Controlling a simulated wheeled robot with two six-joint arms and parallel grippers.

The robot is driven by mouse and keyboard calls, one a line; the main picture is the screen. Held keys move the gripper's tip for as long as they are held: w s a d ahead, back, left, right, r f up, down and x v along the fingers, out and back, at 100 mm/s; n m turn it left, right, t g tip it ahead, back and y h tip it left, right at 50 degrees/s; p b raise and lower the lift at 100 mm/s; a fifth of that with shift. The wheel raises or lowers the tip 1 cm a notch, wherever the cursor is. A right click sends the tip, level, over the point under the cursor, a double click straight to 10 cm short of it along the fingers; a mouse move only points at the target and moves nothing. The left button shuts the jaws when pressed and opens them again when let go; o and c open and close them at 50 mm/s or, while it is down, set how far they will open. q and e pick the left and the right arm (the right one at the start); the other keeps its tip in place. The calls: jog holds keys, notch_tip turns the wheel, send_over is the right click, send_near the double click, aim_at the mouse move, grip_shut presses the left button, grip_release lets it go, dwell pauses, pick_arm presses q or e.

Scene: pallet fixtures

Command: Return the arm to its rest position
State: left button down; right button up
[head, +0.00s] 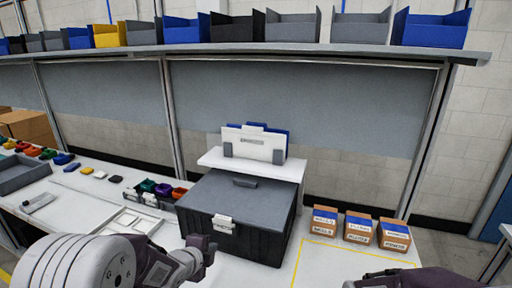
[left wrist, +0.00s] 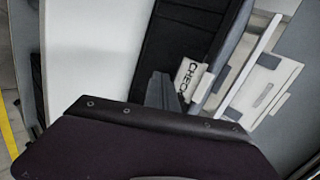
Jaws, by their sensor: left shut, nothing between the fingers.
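My left arm comes in from the lower left of the head view. Its gripper (head: 207,250) is shut and empty, in front of the dark lidded box (head: 240,205) and to the left of its lower part.
Three labelled cartons (head: 358,228) stand right of the box, behind a yellow outline on the white table (head: 325,262). A white stand (head: 252,163) with a document holder is behind the box. Small coloured bins (head: 163,190) and a white tray (head: 132,222) are left. Bins line the shelf above.

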pick_arm(q)
jog(key=s+a+f+n+g+y, duration=0.1)
jog(key=s+f+n+g, duration=0.2)
jog(key=s+n, duration=0.7)
jog(key=s+a+f+n+g+y, duration=0.1)
jog(key=s+a+f+n+g, duration=0.1)
jog(key=s+n+g, duration=0.4)
jog(key=s+f+n, duration=0.1)
jog(key=s+n, duration=0.3)
jog(key=s, duration=0.3)
jog(key=shift+s, duration=0.25)
